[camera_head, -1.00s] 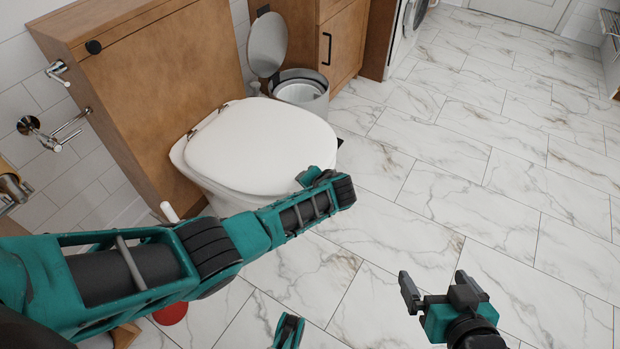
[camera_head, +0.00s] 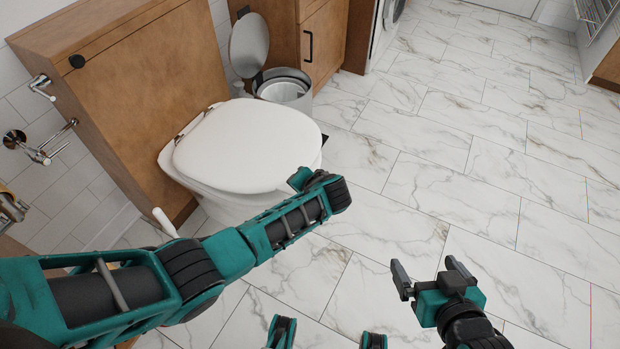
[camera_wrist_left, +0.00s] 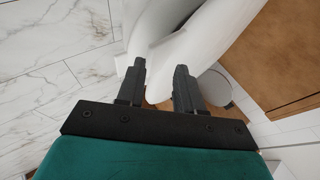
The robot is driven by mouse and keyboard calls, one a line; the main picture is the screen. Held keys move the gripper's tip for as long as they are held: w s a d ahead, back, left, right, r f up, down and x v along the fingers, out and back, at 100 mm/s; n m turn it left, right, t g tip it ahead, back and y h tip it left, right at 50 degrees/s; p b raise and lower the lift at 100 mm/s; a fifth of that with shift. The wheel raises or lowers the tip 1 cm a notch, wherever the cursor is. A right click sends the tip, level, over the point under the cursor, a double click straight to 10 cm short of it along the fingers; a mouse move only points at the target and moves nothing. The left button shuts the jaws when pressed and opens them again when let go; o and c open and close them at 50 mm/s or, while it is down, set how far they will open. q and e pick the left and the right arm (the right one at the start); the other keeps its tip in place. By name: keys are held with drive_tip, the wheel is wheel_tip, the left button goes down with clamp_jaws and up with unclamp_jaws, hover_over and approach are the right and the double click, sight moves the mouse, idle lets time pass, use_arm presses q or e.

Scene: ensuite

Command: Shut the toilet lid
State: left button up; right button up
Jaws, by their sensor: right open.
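The white toilet (camera_head: 232,202) stands against a wooden panel in the head view. Its lid (camera_head: 247,146) lies flat over the bowl, with its hinges at the panel side. My left arm crosses in front of the toilet's lower part, and its gripper cannot be made out in the head view. In the left wrist view my left gripper (camera_wrist_left: 160,66) has its fingers apart with nothing held, close to the white toilet body (camera_wrist_left: 180,45); contact cannot be told. My right gripper (camera_head: 427,268) is open and empty over the floor, right of the toilet and apart from it.
A bin (camera_head: 286,90) with its lid raised stands behind the toilet, beside a wooden cabinet (camera_head: 322,45). The wooden panel (camera_head: 130,95) bounds the toilet's left side. The marble-tiled floor (camera_head: 480,150) to the right is clear.

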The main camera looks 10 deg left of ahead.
use_arm(q)
drive_tip(key=p+v, duration=0.2)
drive_tip(key=v, duration=0.5)
drive_tip(key=shift+d, duration=0.2)
drive_tip(key=shift+w, duration=0.1)
